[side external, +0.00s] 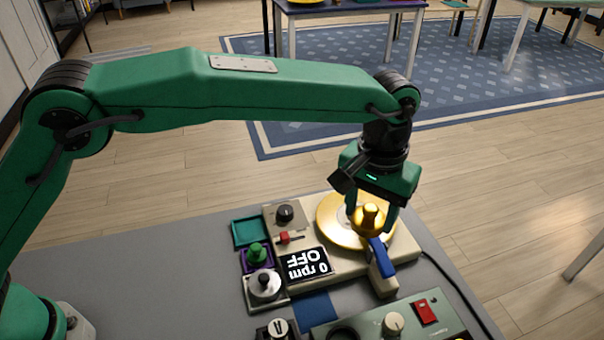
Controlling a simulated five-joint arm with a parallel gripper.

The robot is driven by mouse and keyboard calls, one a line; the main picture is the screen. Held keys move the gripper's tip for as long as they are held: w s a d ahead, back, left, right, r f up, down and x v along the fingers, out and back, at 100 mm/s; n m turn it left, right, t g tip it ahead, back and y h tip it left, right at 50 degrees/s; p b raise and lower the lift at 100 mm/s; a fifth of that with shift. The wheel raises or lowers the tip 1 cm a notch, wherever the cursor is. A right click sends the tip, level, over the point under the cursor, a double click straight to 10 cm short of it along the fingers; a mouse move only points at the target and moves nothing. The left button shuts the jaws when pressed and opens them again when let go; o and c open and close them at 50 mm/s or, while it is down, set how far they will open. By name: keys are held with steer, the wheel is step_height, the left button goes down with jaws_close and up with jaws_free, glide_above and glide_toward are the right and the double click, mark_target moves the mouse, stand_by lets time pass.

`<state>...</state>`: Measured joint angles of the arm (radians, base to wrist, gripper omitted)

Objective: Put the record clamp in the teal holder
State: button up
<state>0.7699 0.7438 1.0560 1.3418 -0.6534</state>
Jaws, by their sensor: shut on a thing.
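The record clamp (369,221) is a shiny gold knob with a wide base. It is between the fingers of my gripper (371,210), which is shut on it, over the gold disc (331,222) of the turntable. From this angle I cannot tell whether the clamp touches the disc. The teal holder (250,231) is a small, square, shallow tray to the left of the turntable, and it looks empty.
A purple holder with a green knob (256,253) and a grey holder with a silver knob (264,284) stand in front of the teal holder. A green-grey device (425,328) sits in front.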

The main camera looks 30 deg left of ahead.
steer(key=w+a+f+n, duration=0.1)
steer(key=a+f+n, duration=0.1)
steer(key=a+n, duration=0.35)
steer(key=w+a+f+n, duration=0.2)
steer(key=a+n, duration=0.2)
steer(key=a, duration=0.3)
steer(key=n, duration=1)
glide_above(251, 229)
step_height(251, 229, down, 4)
steer(key=shift+s+f, duration=0.1)
steer(key=shift+s, duration=0.1)
steer(key=shift+f, duration=0.2)
steer(key=shift+f, duration=3.05)
steer(key=shift+f, duration=0.5)
steer(key=o, duration=1.2)
steer(key=shift+w, duration=0.1)
